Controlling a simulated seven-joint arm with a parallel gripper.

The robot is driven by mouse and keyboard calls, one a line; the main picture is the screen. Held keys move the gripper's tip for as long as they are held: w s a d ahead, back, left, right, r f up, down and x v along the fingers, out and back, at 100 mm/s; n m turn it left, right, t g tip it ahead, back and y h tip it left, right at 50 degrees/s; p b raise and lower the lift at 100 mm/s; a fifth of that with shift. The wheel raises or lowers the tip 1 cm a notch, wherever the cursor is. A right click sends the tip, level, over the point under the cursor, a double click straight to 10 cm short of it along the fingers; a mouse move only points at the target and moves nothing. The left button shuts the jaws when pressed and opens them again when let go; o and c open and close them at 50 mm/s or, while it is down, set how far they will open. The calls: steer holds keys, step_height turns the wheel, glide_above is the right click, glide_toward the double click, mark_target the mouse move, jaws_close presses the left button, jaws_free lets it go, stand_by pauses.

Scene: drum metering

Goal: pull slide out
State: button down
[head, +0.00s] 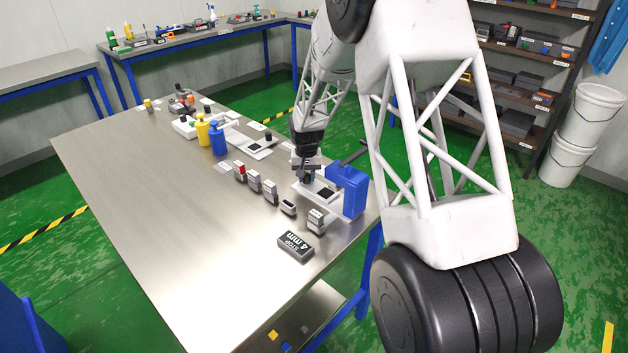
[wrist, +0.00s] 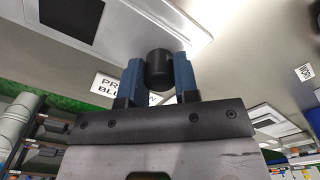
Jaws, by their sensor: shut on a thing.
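The slide is a pale flat plate (head: 300,188) with a dark square, lying on the steel table beside a blue block-shaped housing (head: 349,190). In the wrist view the pale plate (wrist: 150,22) and part of its dark square show at the top. My gripper (wrist: 159,78) has its two blue fingers on either side of a black round knob (wrist: 158,66) next to the plate and is shut on it. In the head view my gripper (head: 306,179) is low over the plate's left end, and the knob is hidden there.
A black 4 mm stop block (head: 295,247) and several small grey blocks (head: 255,181) stand in front of the slide. Yellow (head: 202,132) and blue (head: 218,139) bottles stand farther back. The table's left half (head: 150,210) is clear.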

steer(key=w+a, duration=0.6)
steer(key=shift+r, duration=0.1)
steer(key=c, duration=0.9)
jaws_free()
steer(key=shift+o, duration=0.2)
step_height(320, 180, up, 8)
steer(key=shift+f, duration=0.2)
